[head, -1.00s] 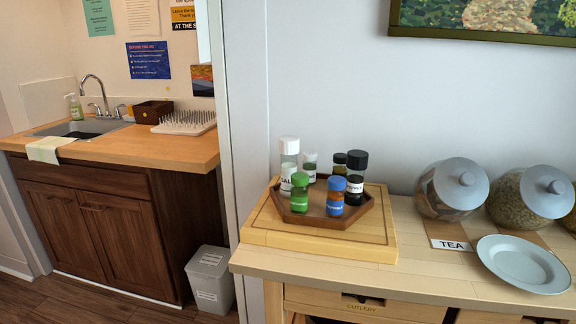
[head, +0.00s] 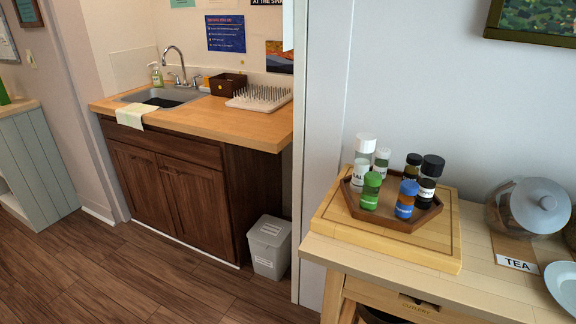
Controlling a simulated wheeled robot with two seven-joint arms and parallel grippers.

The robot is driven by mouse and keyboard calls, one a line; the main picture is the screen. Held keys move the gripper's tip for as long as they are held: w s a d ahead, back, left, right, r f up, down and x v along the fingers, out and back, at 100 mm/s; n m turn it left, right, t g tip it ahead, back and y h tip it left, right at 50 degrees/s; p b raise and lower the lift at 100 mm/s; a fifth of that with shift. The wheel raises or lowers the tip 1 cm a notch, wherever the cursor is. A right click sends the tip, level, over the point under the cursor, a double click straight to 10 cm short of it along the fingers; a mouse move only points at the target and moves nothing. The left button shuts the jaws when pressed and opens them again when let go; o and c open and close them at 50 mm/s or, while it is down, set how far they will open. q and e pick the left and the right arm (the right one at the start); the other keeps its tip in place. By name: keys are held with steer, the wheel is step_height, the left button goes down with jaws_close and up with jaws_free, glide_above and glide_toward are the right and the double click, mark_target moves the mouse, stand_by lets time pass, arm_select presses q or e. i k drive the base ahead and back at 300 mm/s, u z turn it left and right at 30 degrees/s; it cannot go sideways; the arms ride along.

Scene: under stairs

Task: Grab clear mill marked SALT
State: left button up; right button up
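The clear mill marked SALT (head: 362,165) has a white cap and white contents. It stands upright at the back left of a brown hexagonal tray (head: 398,222). A green-capped jar (head: 371,191) stands in front of it and hides part of its lower right side. A smaller white-capped jar (head: 382,160) is just behind to its right. Two dark-capped jars and a blue-capped jar (head: 406,199) share the tray. Neither of my grippers is in view.
The tray sits on a wooden board (head: 335,238) on the light wood counter's left end. A glass jar (head: 530,207), a TEA label (head: 516,263) and a plate (head: 566,288) are to the right. A bin (head: 269,247) stands on the floor, left of the counter. Open floor lies at lower left.

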mark_target(362, 161)
steer(key=u, duration=1.6)
steer(key=i, duration=0.6)
steer(key=z, duration=1.25)
